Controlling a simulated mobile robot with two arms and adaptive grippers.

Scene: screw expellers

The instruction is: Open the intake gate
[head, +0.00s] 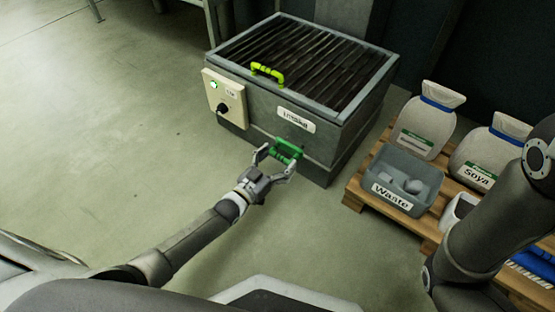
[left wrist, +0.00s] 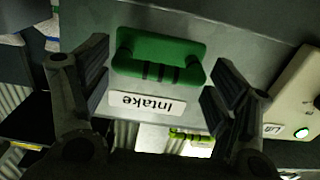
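The intake (head: 337,128) is a grey metal box with a dark slatted grate on top. A green handle (head: 287,148) sits low on its front face, below the "Intake" label (head: 296,120). My left gripper (head: 278,158) is open at this handle, one finger toward each end. In the left wrist view the green handle (left wrist: 160,58) lies between the spread fingers, with gaps at both ends; contact does not show. A yellow-green handle (head: 267,72) stands on the grate's near edge. My right arm shows at the right, but its gripper is out of view.
A cream control box (head: 224,97) with a lit green button and a black knob is on the intake's left side. A wooden pallet (head: 357,190) at right holds a grey "Waste" bin (head: 432,186) and sacks (head: 426,120). The floor at left is clear.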

